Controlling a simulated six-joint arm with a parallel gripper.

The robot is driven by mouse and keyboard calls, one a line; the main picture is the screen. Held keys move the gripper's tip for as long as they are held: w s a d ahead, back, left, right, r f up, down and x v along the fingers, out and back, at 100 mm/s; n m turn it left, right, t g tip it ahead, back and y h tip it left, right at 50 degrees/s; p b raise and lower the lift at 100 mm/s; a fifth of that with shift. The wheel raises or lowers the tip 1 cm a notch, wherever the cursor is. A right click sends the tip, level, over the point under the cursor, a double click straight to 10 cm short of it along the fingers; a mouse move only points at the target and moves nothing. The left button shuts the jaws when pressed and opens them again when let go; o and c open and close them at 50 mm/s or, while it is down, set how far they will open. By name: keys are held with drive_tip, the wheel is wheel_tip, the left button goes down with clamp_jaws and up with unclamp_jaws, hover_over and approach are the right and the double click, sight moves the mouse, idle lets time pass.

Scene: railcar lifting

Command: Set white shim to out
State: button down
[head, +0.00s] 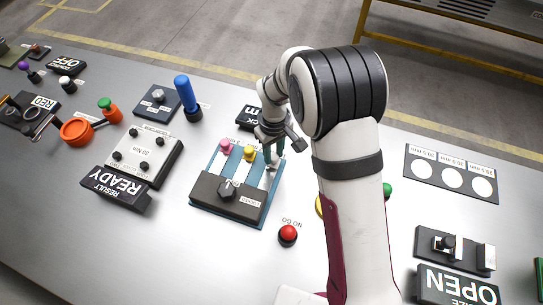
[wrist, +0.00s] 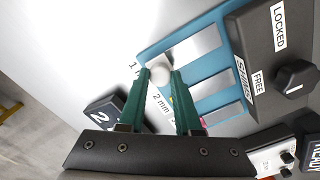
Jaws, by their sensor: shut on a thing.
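The white shim's round knob (wrist: 161,76) is between the green fingertips of my gripper (wrist: 160,77) in the wrist view. My gripper (head: 272,156) is shut on this knob at the right end of the shim unit. The unit has a blue base (wrist: 152,50) and a dark block (head: 213,191) with a black dial (head: 228,189). The dial also shows in the wrist view (wrist: 296,81), near the LOCKED and FREE labels. The pink shim knob (head: 225,145) and yellow shim knob (head: 249,153) stand to the left of the white one. My fingers partly hide the white shim in the head view.
A red NO GO button (head: 288,233) is in front of the unit at right. A tall blue handle (head: 187,97) and a READY sign (head: 117,187) are to the left. A black display block (wrist: 103,118) lies close to my left finger in the wrist view.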

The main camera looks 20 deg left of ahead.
sight(274, 155)
drive_tip(key=shift+w, duration=0.3)
drive_tip(key=c, duration=0.6)
unclamp_jaws()
drive_tip(key=shift+s, duration=0.1)
wheel_tip(274, 155, up, 16)
drive_tip(key=shift+f, duration=0.1)
drive_tip(key=s+d+r+m+y, duration=0.1)
drive_tip(key=s+d+r+m, duration=0.2)
drive_tip(key=s+d+m, duration=0.4)
drive_tip(key=s+d+r+m, duration=0.25)
drive_tip(key=s+d, duration=0.25)
drive_tip(key=d, duration=0.4)
drive_tip(key=s+d+f+m, duration=0.1)
drive_tip(key=s+d+m, duration=0.1)
drive_tip(key=s, duration=0.3)
drive_tip(key=s+d+f+m, duration=0.1)
drive_tip(key=s+f+m, duration=0.1)
drive_tip(key=s+m, duration=0.3)
drive_tip(key=shift+s+d+y, duration=0.35)
drive_tip(key=shift+s+y, duration=0.05)
